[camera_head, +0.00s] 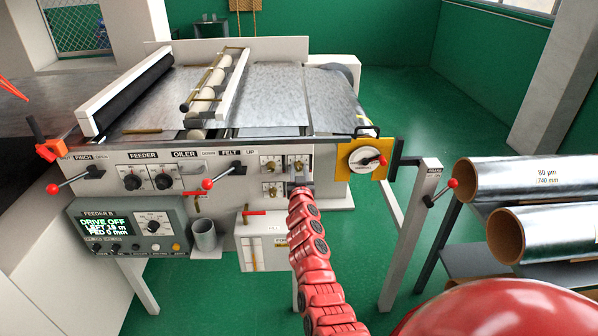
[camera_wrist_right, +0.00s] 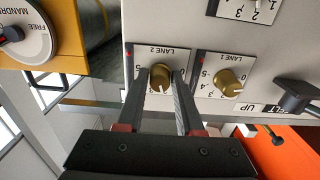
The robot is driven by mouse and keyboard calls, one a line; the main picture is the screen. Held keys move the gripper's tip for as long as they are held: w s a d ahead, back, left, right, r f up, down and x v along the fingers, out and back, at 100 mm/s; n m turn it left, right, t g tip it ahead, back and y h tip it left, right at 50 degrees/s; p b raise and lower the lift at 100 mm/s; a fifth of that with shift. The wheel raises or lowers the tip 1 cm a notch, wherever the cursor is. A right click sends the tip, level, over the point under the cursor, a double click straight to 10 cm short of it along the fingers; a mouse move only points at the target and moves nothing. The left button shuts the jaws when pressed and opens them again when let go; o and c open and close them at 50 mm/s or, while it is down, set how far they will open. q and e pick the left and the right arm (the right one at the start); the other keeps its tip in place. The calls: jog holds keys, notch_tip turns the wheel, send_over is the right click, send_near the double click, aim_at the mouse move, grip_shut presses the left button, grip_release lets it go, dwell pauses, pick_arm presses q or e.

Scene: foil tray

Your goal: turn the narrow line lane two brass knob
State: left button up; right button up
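The brass lane two knob (camera_wrist_right: 160,78) sits on a white scale plate marked LANE 2 in the right wrist view, which shows the panel upside down. The two fingers of my right gripper (camera_wrist_right: 161,88) lie one on each side of it, and the knob fills the gap between them. In the head view the gripper (camera_head: 300,184) is at the panel, just below the upper right brass knob (camera_head: 298,165). A white pointer line shows on the knob. The lane one brass knob (camera_wrist_right: 228,83) is beside it, apart from the fingers. My left gripper is out of view.
A yellow plate with a mandrel dial (camera_head: 367,159) is close right of the knobs. A red-tipped lever (camera_head: 224,175) sticks out to the left. Below is another brass knob (camera_head: 271,189).

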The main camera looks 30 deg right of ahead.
grip_shut()
jog(key=shift+n, duration=0.4)
jog(key=n, duration=0.2)
jog(key=shift+n, duration=0.4)
jog(key=n, duration=0.3)
jog(key=shift+n, duration=0.3)
jog(key=n, duration=0.4)
jog(key=shift+n, duration=0.3)
jog(key=n, duration=0.4)
jog(key=shift+n, duration=0.3)
